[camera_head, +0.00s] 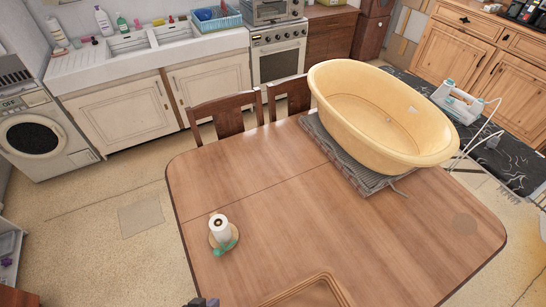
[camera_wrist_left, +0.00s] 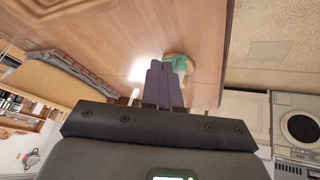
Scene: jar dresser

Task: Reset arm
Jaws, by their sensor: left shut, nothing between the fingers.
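My left gripper (camera_head: 203,302) just enters the head view at the bottom edge, where only a small dark tip shows. In the left wrist view its two dark fingers (camera_wrist_left: 165,85) are together, shut and empty. Beyond the fingertips in that view is a small round wooden stand (camera_wrist_left: 183,58) with something green on it. In the head view the stand (camera_head: 239,241) holds an upright white roll (camera_head: 220,228) at the table's left side, apart from the gripper. My right gripper is in neither view.
The wooden table (camera_head: 270,210) is mostly bare in the middle. A large yellow tub (camera_head: 385,120) sits on a grey mat (camera_head: 345,160) at its far right. A wooden-rimmed item (camera_head: 318,281) is cut off at the bottom. Chairs (camera_head: 226,116) stand behind the table.

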